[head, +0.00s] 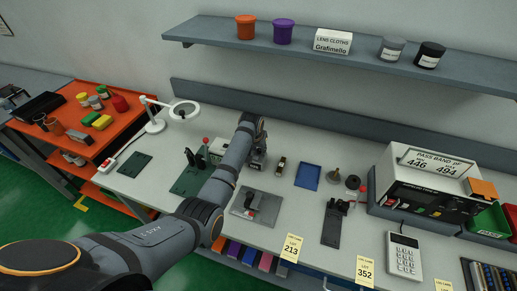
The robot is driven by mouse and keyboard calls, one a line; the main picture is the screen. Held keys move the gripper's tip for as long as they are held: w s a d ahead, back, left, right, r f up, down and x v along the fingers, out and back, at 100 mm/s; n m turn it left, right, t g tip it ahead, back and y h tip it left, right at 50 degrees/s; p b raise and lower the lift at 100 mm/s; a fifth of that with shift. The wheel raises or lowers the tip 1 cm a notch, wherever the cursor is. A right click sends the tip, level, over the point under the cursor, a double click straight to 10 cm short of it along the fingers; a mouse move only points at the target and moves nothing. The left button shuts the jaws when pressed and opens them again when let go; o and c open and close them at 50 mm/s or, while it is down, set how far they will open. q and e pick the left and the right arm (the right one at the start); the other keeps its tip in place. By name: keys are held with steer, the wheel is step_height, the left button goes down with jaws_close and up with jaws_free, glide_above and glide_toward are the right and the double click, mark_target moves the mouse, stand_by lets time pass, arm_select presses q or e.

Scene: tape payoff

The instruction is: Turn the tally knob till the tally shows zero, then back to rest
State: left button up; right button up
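My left arm comes in from the lower left and reaches to the back of the bench. Its gripper (258,158) hangs down at the far end, close to the bench top, dark and small. I cannot tell whether the fingers are open or shut. A small pale device (216,149) with a red ball-topped post beside it stands just left of the forearm, partly covered by it. I cannot make out which part is the tally or its knob, nor any tally digits. My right gripper is out of view.
A grey plate with a clamp-like fixture (240,211) lies in front of the gripper. A blue tray (308,176) lies to its right. A bench instrument (410,190) reads "PASS BAND" 446 and 494. A shelf (340,62) with pots overhangs the back. A magnifier lamp (154,124) stands left.

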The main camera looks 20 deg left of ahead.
arm_select(q)
jaws_close()
steer(key=shift+a+r+m+h+p, duration=0.15)
steer(key=shift+m+h+p, duration=0.15)
steer(key=shift+m+p, duration=0.35)
steer(key=shift+m+h, duration=0.3)
steer(key=shift+m, duration=0.45)
steer(key=shift+a+m+h, duration=0.1)
steer(key=shift+m+h, duration=0.3)
steer(key=shift+m, duration=0.8)
steer(key=shift+w+m+g+h, duration=0.1)
steer(key=shift+m+g+h, duration=0.25)
steer(key=shift+m, duration=0.75)
